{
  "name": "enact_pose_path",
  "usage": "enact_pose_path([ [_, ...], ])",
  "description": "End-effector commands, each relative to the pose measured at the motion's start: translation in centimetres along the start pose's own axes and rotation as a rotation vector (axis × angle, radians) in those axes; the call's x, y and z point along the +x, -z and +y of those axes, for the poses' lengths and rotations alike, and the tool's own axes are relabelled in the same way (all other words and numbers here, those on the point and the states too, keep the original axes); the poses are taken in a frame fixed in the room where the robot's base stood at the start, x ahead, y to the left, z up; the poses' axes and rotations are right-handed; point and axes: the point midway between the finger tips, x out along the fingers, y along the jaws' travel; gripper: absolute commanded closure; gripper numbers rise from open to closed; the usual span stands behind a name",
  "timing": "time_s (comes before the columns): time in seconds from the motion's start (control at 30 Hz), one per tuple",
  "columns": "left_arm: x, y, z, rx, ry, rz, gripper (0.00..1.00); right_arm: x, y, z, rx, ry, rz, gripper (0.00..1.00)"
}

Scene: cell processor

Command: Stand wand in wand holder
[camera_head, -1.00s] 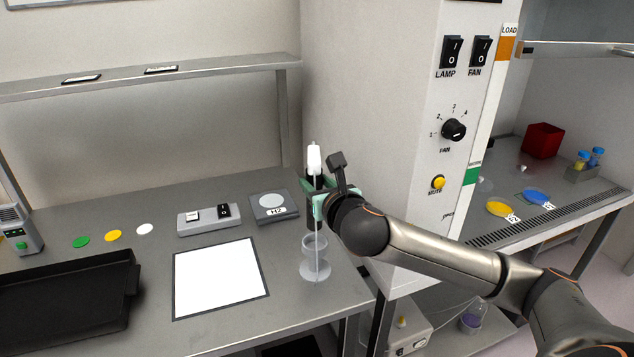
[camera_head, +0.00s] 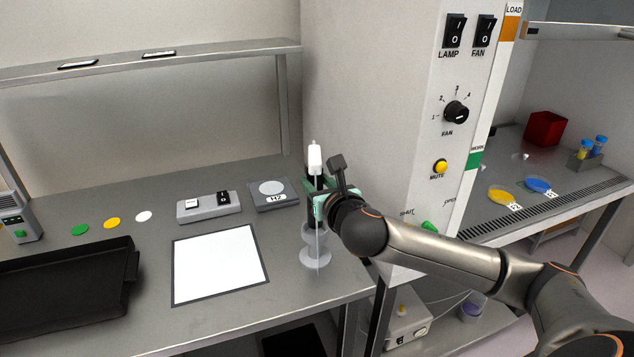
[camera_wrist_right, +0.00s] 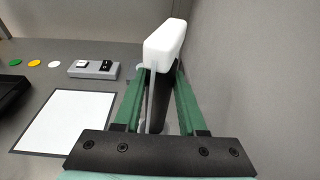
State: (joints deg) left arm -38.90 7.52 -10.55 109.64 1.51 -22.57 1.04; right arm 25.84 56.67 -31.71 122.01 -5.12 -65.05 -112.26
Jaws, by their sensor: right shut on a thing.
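The right wrist view shows the white wand head (camera_wrist_right: 165,45) above the green fingers (camera_wrist_right: 157,105), which are shut on the wand. The gripper partly hides the holder's top. My left gripper is not in view.
The cabinet (camera_head: 375,110) rises close to my right gripper. A white panel (camera_head: 220,262), a switch box (camera_head: 209,206) and an H2 plate (camera_head: 273,195) lie left of the holder. A black tray (camera_head: 65,290) is at the far left.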

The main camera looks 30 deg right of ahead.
Motion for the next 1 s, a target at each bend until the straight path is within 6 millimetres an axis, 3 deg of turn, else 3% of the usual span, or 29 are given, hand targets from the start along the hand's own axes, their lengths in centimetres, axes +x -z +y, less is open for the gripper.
enact_pose_path([
  [1.0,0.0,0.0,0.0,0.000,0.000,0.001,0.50,0.4,1.9,0.0,0.000,0.000,-0.001,1.00],
])
